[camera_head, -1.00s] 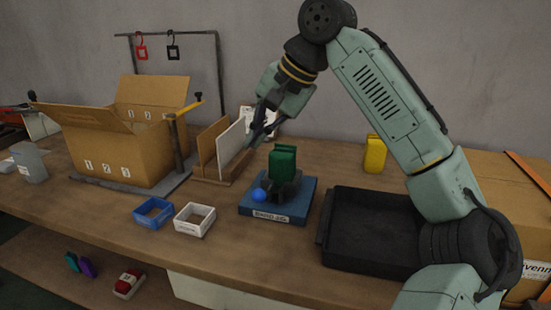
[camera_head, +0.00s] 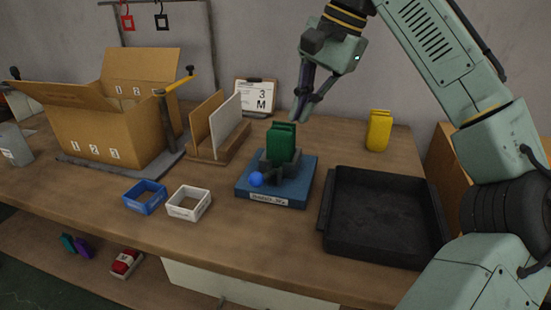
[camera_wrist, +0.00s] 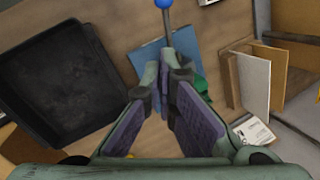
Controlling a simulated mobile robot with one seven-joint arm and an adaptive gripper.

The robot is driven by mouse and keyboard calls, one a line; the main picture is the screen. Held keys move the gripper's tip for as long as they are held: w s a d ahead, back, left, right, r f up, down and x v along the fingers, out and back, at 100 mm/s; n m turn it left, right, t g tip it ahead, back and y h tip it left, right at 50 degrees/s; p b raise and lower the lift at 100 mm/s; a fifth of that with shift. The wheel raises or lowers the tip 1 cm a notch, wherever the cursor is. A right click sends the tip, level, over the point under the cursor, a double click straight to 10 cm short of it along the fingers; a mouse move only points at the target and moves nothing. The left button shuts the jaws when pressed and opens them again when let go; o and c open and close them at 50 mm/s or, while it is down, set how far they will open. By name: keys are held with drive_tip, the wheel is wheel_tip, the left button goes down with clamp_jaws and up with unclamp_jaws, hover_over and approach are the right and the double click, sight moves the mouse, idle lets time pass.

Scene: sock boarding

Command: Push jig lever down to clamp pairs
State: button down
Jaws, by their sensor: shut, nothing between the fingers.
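The jig is a blue base (camera_head: 296,192) with a label on its front edge, on the table. A green pair (camera_head: 282,142) stands upright in its dark holder (camera_head: 268,164). The lever's blue ball knob (camera_head: 256,180) sits low at the front left of the base. In the wrist view the knob (camera_wrist: 163,3) is at the top edge, on a grey lever rod (camera_wrist: 168,24) beyond the fingertips. My gripper (camera_head: 299,116) is shut and empty, pointing down above and behind the green pair, apart from the knob. The gripper (camera_wrist: 166,76) partly hides the jig and green pair in the wrist view.
A black tray (camera_head: 385,254) lies right of the jig. Blue (camera_head: 145,208) and white (camera_head: 190,215) small trays lie front left. An upright board holder (camera_head: 220,154), an open carton (camera_head: 105,139) and a yellow item (camera_head: 378,130) stand around.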

approach(267, 175)
drive_tip(key=d+f, duration=0.1)
drive_tip(key=shift+s+a+f, duration=1.05)
drive_tip(key=shift+a+f, duration=0.15)
drive_tip(key=shift+a, duration=0.15)
drive_tip(key=shift+a, duration=0.1)
